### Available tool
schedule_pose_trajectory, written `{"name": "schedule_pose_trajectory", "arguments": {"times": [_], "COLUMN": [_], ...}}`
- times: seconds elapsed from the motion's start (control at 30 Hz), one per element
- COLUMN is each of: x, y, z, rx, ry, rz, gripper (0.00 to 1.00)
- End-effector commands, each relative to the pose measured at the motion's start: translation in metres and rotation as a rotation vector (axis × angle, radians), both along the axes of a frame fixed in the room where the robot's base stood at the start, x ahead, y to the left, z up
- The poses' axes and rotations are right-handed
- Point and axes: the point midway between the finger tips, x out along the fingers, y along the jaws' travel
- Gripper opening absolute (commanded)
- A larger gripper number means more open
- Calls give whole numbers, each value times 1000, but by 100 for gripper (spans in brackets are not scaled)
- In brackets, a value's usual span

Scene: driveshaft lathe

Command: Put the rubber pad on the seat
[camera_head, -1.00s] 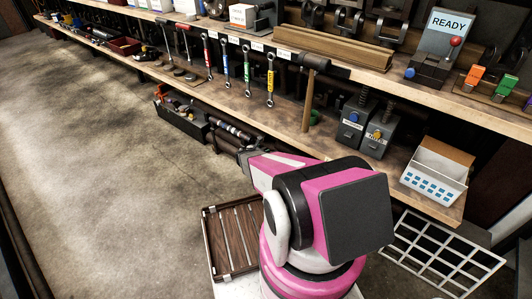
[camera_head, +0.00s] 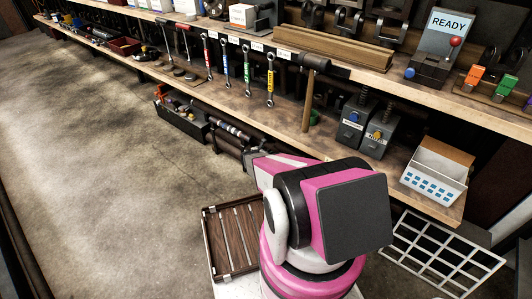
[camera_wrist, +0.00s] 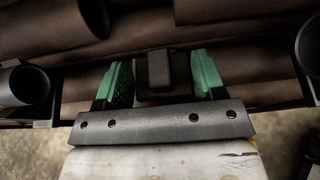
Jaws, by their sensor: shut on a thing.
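My gripper (camera_wrist: 162,82) has green finger pads and shows in the wrist view. A dark block (camera_wrist: 159,70), seemingly the rubber pad, sits between the pads, and the gripper is shut on it. Large brown cylinders lie beyond and beneath the fingers. I cannot pick out the seat for certain in either view.
Dark pipes (camera_head: 232,132) and a black toolbox (camera_head: 181,122) lie below the bench edge (camera_head: 225,105). A wooden slatted tray (camera_head: 232,240) is near my base. A white grid rack (camera_head: 440,255) and a white open box (camera_head: 435,178) are at right. The floor at left is clear.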

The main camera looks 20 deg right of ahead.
Motion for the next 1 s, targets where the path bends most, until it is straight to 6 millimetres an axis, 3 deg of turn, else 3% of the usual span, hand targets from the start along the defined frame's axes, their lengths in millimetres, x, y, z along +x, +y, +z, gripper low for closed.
{"name": "schedule_pose_trajectory", "arguments": {"times": [0.2,0.23,0.3,0.7,1.0], "x": [0,0,0,-1,-31], "y": [0,0,0,0,44], "z": [-6,-6,-6,4,26], "rx": [0,0,0,-1,0], "ry": [0,0,0,-1,1], "rz": [0,0,0,0,4], "gripper": [39,73,89,89,89]}}
